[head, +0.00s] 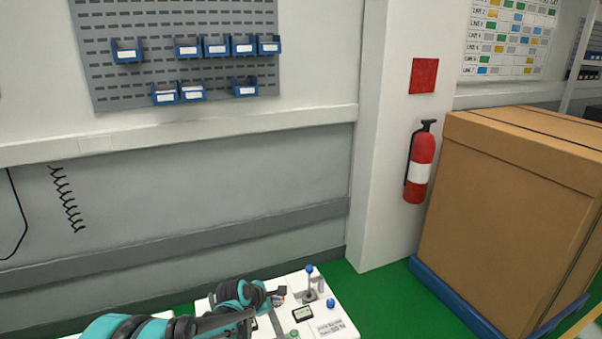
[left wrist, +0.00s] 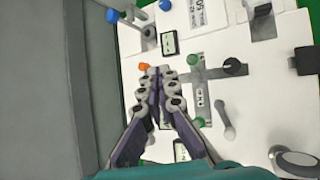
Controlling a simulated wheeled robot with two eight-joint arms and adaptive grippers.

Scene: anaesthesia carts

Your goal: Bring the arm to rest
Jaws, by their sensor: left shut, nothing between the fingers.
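My left gripper (head: 278,293) reaches in from the bottom left on its teal arm and is over the white panel (head: 338,307). In the left wrist view its two fingers (left wrist: 160,73) are together with nothing between them, above the panel face. An orange knob (left wrist: 144,66) shows just left of the fingertips, but I cannot tell whether they touch it. My right gripper is in neither view.
The panel carries a lever with a blue ball (head: 309,268), a blue knob (head: 330,302) and a black knob (left wrist: 234,66). A grey wall stands behind. A large cardboard box (head: 510,210) and a fire extinguisher (head: 420,165) are at right. Green floor is clear between.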

